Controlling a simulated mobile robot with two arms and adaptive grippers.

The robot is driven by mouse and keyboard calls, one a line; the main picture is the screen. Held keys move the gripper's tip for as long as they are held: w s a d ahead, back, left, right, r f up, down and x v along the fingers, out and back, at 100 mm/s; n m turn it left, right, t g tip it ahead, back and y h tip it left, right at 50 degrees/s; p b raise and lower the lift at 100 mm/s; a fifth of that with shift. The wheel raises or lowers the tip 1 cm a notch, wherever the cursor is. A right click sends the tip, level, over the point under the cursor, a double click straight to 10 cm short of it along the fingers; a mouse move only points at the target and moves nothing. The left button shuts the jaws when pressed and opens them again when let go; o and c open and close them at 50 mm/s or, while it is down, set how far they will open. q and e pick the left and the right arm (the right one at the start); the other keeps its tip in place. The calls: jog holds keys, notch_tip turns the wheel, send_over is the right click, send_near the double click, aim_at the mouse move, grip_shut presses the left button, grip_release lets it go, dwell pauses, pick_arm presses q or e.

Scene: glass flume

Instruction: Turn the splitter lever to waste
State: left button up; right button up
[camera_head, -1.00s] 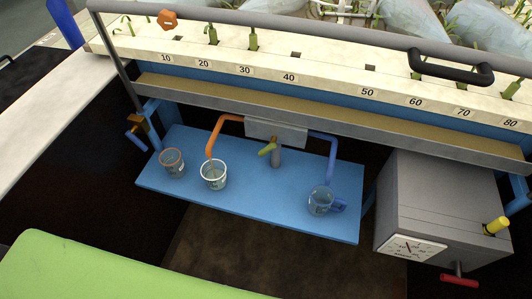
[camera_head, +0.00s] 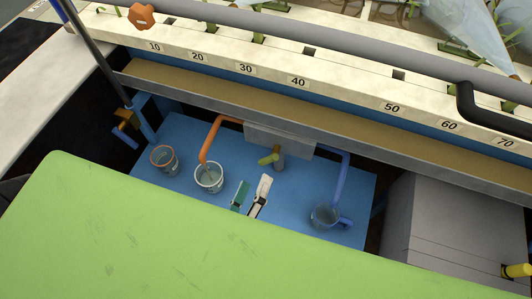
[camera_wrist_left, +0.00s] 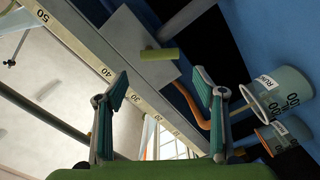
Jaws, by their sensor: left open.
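The splitter lever (camera_head: 268,159) is a short yellow-green handle on a grey pivot below the grey splitter box (camera_head: 262,134). It points left, toward the orange pipe's side. The lever also shows in the left wrist view (camera_wrist_left: 160,54), ahead of and between the fingertips. My left gripper (camera_head: 252,194) is open and empty, with its teal-padded fingers just below the lever in the head view, apart from it. In the left wrist view the open fingers (camera_wrist_left: 161,90) frame an empty gap. My right gripper is not in view.
An orange pipe (camera_head: 207,142) ends at a white-rimmed beaker (camera_head: 209,180); an orange-rimmed beaker (camera_head: 163,160) stands left of it. A blue pipe (camera_head: 346,178) ends at a glass mug (camera_head: 325,217). All stand on a blue shelf (camera_head: 310,175). The flume's rail (camera_head: 200,97) runs above.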

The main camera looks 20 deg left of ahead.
aim_at(265, 160)
pick_arm(q)
jog(key=w+p, duration=0.1)
jog(key=w, duration=0.8)
jog(key=shift+d, duration=0.15)
jog(key=shift+f, duration=0.1)
jog(key=c, duration=1.1)
